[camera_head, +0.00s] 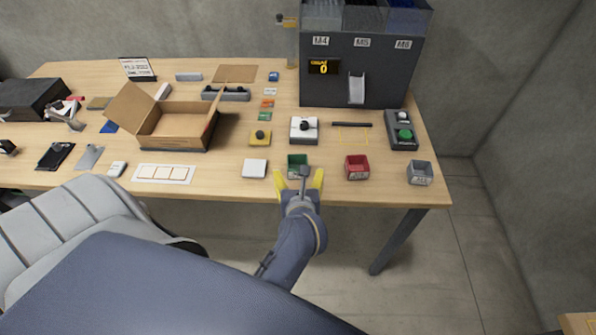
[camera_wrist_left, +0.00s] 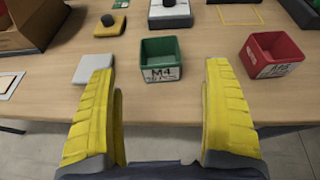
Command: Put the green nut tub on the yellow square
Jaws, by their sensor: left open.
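The green nut tub (camera_head: 297,160) stands upright near the front edge of the table. It also shows in the left wrist view (camera_wrist_left: 161,73), with an M4 label on its front and an empty-looking inside. My left gripper (camera_head: 298,176) has yellow fingers and is open, with the tub just ahead of the gap between them and not gripped. The yellow square (camera_head: 354,145) is a thin outline on the table, behind and right of the tub, below the chute of the feeder. Its outline also shows in the left wrist view (camera_wrist_left: 242,24). My right gripper is out of view.
A red tub (camera_head: 357,171) and a grey tub (camera_head: 420,176) stand right of the green one. A white pad (camera_head: 255,168) lies left. A white block with a black knob (camera_head: 303,131) stands behind. A green-button box (camera_head: 402,135) is right of the square.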

